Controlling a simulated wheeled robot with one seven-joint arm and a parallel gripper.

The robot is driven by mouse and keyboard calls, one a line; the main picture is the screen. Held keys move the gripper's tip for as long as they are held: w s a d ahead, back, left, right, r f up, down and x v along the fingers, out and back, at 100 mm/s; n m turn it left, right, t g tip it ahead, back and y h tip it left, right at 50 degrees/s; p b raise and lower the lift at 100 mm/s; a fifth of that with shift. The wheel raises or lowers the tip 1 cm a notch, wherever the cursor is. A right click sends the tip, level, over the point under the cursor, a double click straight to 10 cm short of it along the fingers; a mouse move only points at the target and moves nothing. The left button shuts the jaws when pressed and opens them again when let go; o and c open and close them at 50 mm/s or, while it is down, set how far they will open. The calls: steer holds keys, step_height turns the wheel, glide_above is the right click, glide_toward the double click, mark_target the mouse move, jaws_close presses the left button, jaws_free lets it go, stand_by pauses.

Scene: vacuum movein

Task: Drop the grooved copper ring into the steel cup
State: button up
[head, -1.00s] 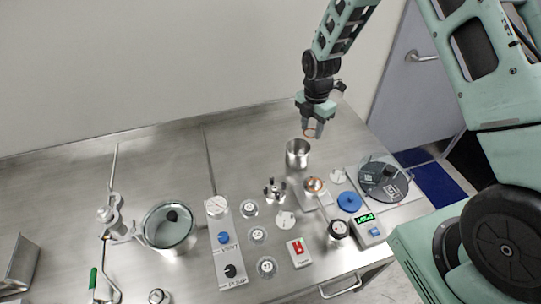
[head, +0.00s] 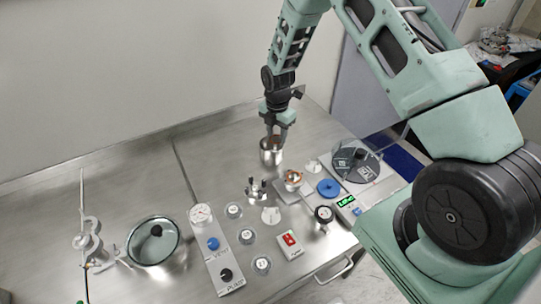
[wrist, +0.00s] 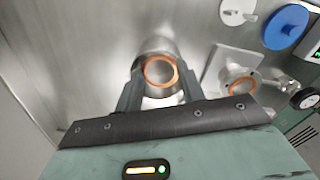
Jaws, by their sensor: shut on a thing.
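The copper ring (wrist: 176,75) is between the fingertips of my gripper (wrist: 159,80) in the wrist view, seen nearly face-on. My gripper (head: 273,138) is shut on it and points down at the mouth of the steel cup (head: 271,158). In the wrist view the cup (wrist: 152,45) shows behind and around the ring, so the ring lies over its opening. I cannot tell whether the ring is above the rim or just inside it. The grooves are too small to make out.
A stand with another copper-coloured piece (head: 294,177) is right of the cup. A blue disc (head: 328,188), a dark round plate (head: 355,163) and a small pronged holder (head: 256,190) are nearby. The bench behind the cup is clear.

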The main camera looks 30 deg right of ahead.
steer(key=shift+f, duration=0.1)
steer(key=o, duration=1.2)
steer(key=shift+c, duration=0.2)
step_height(320, 180, up, 17)
steer(key=b, duration=0.5)
steer(key=shift+r, duration=0.2)
